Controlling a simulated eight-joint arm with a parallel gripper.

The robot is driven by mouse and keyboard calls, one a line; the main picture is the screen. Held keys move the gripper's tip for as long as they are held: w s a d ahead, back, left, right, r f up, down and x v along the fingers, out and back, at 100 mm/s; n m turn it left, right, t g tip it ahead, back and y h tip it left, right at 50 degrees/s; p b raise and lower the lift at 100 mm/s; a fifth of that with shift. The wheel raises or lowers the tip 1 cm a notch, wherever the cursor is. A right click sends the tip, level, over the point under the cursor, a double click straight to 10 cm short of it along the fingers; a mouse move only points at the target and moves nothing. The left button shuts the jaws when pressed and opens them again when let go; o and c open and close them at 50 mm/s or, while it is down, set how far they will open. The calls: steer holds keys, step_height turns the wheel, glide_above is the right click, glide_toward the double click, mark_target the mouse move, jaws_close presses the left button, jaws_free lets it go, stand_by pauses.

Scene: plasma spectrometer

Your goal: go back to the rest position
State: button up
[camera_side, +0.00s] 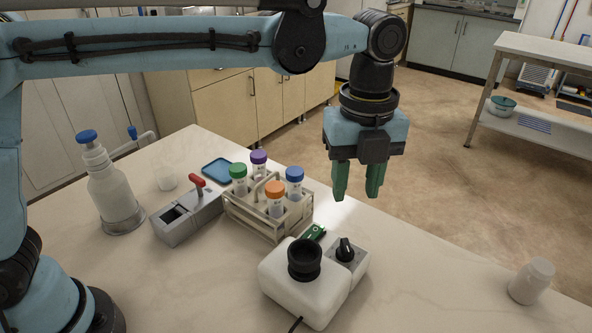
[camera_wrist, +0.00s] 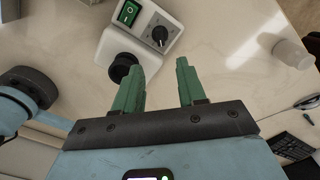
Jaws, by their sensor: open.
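My gripper (camera_side: 357,182) hangs from the arm with its two green fingers apart and nothing between them. In the side view it is above and beyond the far right part of the bench, clear of everything on it. The wrist view also shows the open fingers of my gripper (camera_wrist: 163,85), with bare bench top between their tips.
The bench (camera_side: 420,275) carries a rack (camera_side: 265,228) with several capped tubes, a white device (camera_side: 300,285) with a black cup and knob, a grey box (camera_side: 187,217) with a red lever, a blue-topped bottle (camera_side: 110,190), a blue tray (camera_side: 217,171) and a white container (camera_side: 531,281).

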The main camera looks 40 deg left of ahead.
steer(key=s+a+n+t+h, duration=0.1)
steer(key=s+a+n+t, duration=0.2)
steer(key=a+n, duration=1.1)
steer(key=s+a+f+n+t, duration=0.2)
steer(key=s+a+n, duration=0.1)
steer(key=a+n, duration=0.2)
steer(key=s+a+f+n+t+y, duration=0.1)
steer(key=s+a+f+n+t, duration=0.1)
steer(key=a+n, duration=0.4)
steer(key=shift+s+a+f+n, duration=0.15)
steer(key=shift+s+f+n, duration=0.35)
steer(key=shift+n, duration=0.5)
